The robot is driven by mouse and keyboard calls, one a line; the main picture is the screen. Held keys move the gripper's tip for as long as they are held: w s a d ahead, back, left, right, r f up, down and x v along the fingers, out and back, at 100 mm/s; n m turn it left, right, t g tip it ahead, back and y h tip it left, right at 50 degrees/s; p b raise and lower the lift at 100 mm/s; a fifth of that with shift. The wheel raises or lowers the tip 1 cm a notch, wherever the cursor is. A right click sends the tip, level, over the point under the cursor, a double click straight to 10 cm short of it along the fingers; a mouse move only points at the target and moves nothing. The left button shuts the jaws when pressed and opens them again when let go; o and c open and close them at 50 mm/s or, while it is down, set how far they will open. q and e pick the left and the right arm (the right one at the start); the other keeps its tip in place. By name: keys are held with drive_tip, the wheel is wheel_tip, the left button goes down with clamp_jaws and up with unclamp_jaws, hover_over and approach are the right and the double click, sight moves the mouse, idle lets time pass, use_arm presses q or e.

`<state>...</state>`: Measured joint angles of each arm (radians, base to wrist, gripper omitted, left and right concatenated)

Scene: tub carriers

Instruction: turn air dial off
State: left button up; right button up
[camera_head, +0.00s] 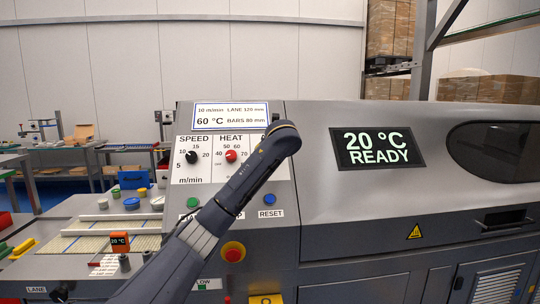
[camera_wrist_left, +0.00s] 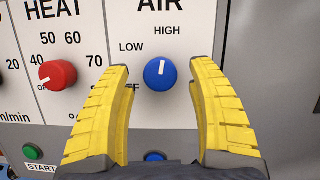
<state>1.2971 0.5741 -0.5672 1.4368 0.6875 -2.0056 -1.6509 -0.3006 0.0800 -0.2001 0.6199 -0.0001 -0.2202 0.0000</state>
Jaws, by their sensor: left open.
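The blue air dial (camera_wrist_left: 160,75) is on the white panel under the AIR label. Its white pointer points nearly straight up, toward HIGH; LOW is at its upper left and OFF at its lower left, partly covered by a finger. My left gripper (camera_wrist_left: 160,68) is open, its yellow fingers on either side of the dial with gaps to both; I cannot tell how deep they reach. In the head view my left arm covers the air dial and the gripper fingers. My right gripper is not in view.
The red heat dial (camera_wrist_left: 58,75) is left of my left finger. The black speed dial (camera_head: 191,157) is farther left. A blue reset button (camera_head: 270,199) and a red stop button (camera_head: 233,252) sit below. The display (camera_head: 377,149) reads 20 °C READY.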

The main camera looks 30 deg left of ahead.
use_arm(q)
drive_tip(key=shift+x, duration=0.9)
drive_tip(key=shift+c, duration=0.2)
clamp_jaws()
